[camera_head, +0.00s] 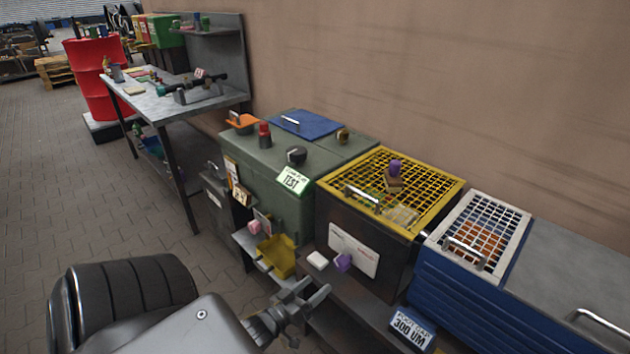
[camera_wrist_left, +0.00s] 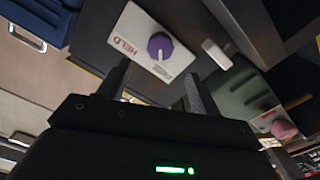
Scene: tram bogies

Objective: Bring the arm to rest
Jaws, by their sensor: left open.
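My left gripper (camera_head: 307,297) comes in from the lower left in the head view, in front of the low shelf below the cabinets. Its jaws are apart and nothing shows between them. In the left wrist view the two fingers (camera_wrist_left: 152,92) point at a white panel (camera_wrist_left: 128,30) marked "HELD" with a purple knob (camera_wrist_left: 160,46). The purple knob also shows in the head view (camera_head: 343,262), just beyond the gripper. I cannot tell the exact gap between fingers and panel. My right gripper is in neither view.
A green cabinet (camera_head: 268,167) with a "TEST" card stands ahead, beside a box with a yellow grid lid (camera_head: 440,190). A blue unit (camera_head: 450,296) stands at right. A yellow bin (camera_head: 277,255) sits near the gripper. The paved floor (camera_head: 60,190) at left is clear.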

